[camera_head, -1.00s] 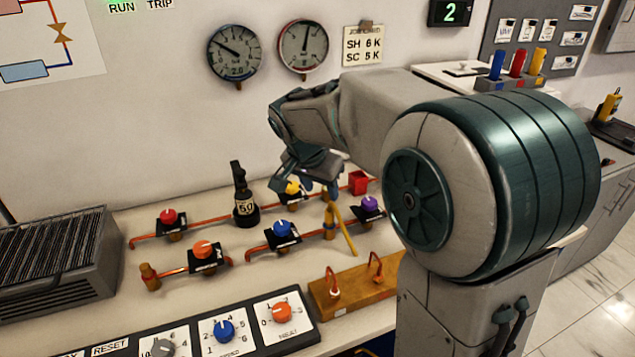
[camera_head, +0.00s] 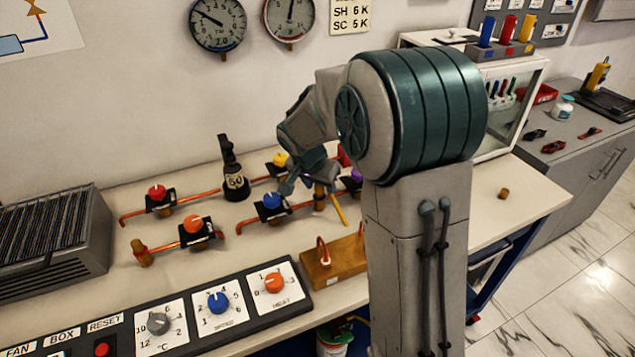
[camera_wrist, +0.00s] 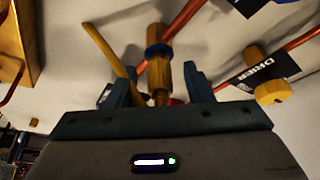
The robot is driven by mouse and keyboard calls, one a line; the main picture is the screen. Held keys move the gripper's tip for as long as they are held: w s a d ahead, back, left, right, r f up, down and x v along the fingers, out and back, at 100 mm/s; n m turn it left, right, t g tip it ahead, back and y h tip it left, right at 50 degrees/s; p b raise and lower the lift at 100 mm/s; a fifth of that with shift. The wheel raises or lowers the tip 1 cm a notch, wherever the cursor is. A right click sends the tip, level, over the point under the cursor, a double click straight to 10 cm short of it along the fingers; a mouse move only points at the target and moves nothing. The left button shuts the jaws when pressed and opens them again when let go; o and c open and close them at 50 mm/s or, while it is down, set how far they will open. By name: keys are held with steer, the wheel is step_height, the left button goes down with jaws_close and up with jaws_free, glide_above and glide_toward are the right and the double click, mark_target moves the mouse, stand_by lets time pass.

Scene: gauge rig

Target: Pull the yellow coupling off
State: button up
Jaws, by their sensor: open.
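The coupling (camera_wrist: 158,78) is a brass-yellow upright piece with a blue ring near its base, and a yellow rod (camera_wrist: 110,45) slants beside it in the wrist view. In the head view the coupling (camera_head: 319,200) shows just under my gripper, its top hidden, with the yellow rod (camera_head: 338,209) leaning to its right. My gripper (camera_wrist: 161,75) is open, with one finger on each side of the coupling. A narrow gap shows on both sides, so the fingers do not look closed on it.
Copper pipes with red, orange, blue, yellow (camera_head: 279,159) and purple knobs surround the coupling. A black bottle-shaped item (camera_head: 233,170) stands to the left. A wooden block (camera_head: 333,262) with copper loops lies in front. A small brass piece (camera_head: 503,194) sits on the clear right end.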

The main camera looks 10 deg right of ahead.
jaws_close()
steer(key=c, duration=0.8)
jaws_free()
jaws_close()
steer(key=shift+r, duration=0.2)
steer(key=shift+r+p, duration=1.4)
steer(key=shift+r, duration=1.05)
